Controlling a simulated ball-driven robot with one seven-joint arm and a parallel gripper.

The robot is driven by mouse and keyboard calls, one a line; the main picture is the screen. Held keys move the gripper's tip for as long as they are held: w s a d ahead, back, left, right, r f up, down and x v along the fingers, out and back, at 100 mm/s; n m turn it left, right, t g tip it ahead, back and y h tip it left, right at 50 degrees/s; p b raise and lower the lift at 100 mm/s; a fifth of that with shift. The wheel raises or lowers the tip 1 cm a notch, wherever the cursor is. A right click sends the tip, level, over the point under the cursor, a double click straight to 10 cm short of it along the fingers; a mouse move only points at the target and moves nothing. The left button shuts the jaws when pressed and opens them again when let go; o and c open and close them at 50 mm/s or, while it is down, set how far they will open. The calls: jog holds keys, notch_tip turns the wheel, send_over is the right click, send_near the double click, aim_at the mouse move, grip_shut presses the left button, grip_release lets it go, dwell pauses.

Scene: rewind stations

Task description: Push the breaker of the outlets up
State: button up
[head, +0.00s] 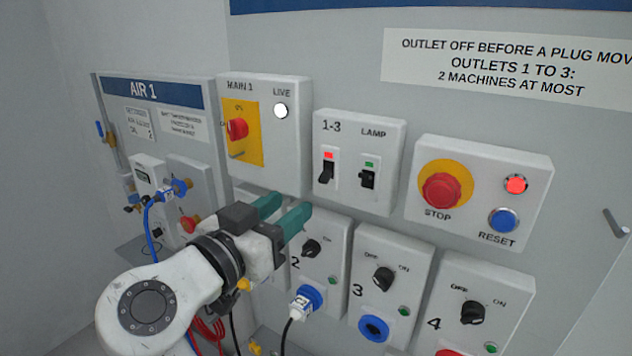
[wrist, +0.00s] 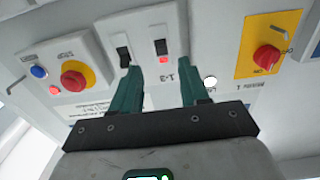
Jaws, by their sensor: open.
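The outlets' breaker, a black toggle (head: 326,173) marked 1-3, sits on a grey box (head: 390,135) in the head view. A red window shows above it, and the lever appears to point down. In the turned-over wrist view the same toggle (wrist: 160,46) lies between the two finger lines, beyond the tips. A second toggle (head: 368,179), marked LAMP, has a green window. My gripper (head: 287,206) is open and empty, its teal fingers below and left of the breaker box in the head view. In the wrist view the fingers (wrist: 160,72) look apart from the box.
A MAIN 1 box with a red rotary switch (head: 238,128) is to the left. A red STOP button (head: 444,190) and a blue RESET button (head: 504,220) are to the right.

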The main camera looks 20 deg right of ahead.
aim_at(322, 182)
jog(key=p+x, duration=0.2)
jog(key=x, duration=0.7)
jog(key=shift+p, duration=0.3)
jog(key=shift+s, duration=0.1)
grip_shut()
